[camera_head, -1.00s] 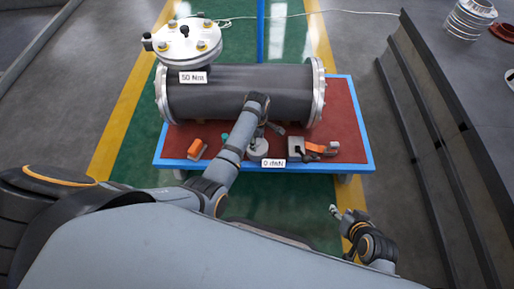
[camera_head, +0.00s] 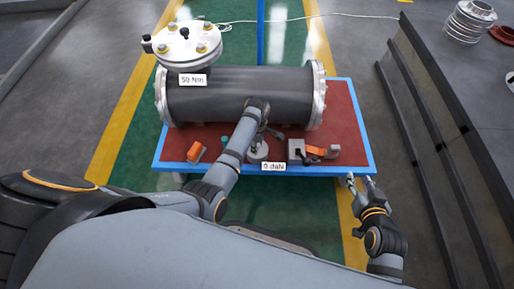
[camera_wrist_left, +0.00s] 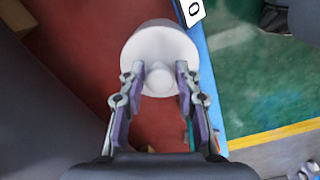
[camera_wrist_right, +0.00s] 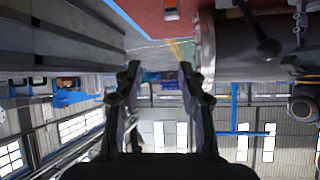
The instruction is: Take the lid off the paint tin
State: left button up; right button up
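The paint tin (camera_head: 258,153) appears to be the small pale round can at the front middle of the red table, partly hidden by my left arm. In the left wrist view, its round white top (camera_wrist_left: 150,42) has a small knob (camera_wrist_left: 157,77) in the middle. My left gripper (camera_wrist_left: 158,70) is over the top, its two fingers open on either side of the knob, with gaps visible. Whether the fingertips touch the lid, I cannot tell. My right gripper (camera_head: 360,180) is open and empty, just off the table's front right corner; it also shows in the right wrist view (camera_wrist_right: 159,66).
A large dark flanged cylinder (camera_head: 220,95) lies behind the tin. A bolted white flange (camera_head: 185,45) rises at its left. An orange block (camera_head: 197,151) and an orange-and-grey clamp (camera_head: 318,152) flank the tin. A "0 daN" label (camera_head: 273,167) shows at the table's front edge.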

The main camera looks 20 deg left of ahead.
pick_arm(q)
grip_shut()
